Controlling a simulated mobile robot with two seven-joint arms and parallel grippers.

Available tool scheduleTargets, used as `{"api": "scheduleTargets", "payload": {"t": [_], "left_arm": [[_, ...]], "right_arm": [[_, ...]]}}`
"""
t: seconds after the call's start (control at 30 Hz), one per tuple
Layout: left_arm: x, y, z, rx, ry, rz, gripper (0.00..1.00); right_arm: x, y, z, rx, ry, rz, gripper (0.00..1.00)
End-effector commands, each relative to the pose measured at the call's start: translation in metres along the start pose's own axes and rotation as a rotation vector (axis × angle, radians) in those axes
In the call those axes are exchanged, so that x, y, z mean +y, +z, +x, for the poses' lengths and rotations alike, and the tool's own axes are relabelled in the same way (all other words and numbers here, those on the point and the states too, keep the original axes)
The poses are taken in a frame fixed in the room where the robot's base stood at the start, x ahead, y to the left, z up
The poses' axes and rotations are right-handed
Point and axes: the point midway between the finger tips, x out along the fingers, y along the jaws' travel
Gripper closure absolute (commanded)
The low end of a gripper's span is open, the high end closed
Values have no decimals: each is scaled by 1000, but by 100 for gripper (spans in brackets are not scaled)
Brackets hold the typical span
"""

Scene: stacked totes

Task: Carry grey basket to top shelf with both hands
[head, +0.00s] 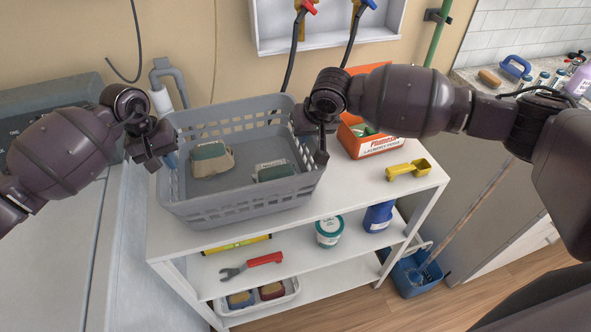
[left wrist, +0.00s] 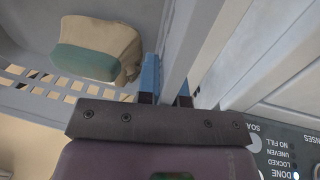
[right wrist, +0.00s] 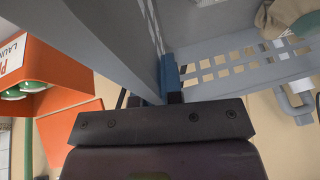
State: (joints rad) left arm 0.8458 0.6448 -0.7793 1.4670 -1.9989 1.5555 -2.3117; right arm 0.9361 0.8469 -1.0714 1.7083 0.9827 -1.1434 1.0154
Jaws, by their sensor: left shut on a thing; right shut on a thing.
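The grey basket (head: 240,209) is upright at the left part of the white rack's top shelf (head: 350,186). I cannot tell whether it rests on the shelf or hangs just above it. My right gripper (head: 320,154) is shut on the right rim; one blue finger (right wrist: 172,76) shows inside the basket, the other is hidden.
An orange box (head: 372,146) and a yellow scoop (head: 408,169) stand right of the basket on the top shelf. A grey-topped machine (head: 60,260) borders the rack at left. Lower shelves hold a wrench (head: 251,265), a tub (head: 329,231) and a blue container (head: 378,216).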

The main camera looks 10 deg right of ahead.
Motion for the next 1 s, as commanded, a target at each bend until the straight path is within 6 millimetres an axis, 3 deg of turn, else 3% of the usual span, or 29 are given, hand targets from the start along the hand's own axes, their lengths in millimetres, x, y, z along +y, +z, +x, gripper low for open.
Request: {"api": "scheduleTargets", "payload": {"t": [0.23, 0.27, 0.4, 0.77, 1.0], "left_arm": [[-5, -1, 15, -8, -3, -5, 100], [-5, 0, 15, -8, -4, -6, 90], [-4, 0, 13, -7, -3, -4, 68], [-3, 0, 9, -6, -1, -2, 67], [-3, -2, -25, -2, -3, -2, 67]], "right_arm": [[5, 6, 14, -8, 4, 3, 100], [5, 6, 14, -9, 5, 3, 90], [4, 5, 12, -8, 4, 3, 68], [3, 5, 12, -8, 1, 2, 67], [2, 5, 12, -8, 0, 1, 67]]}}
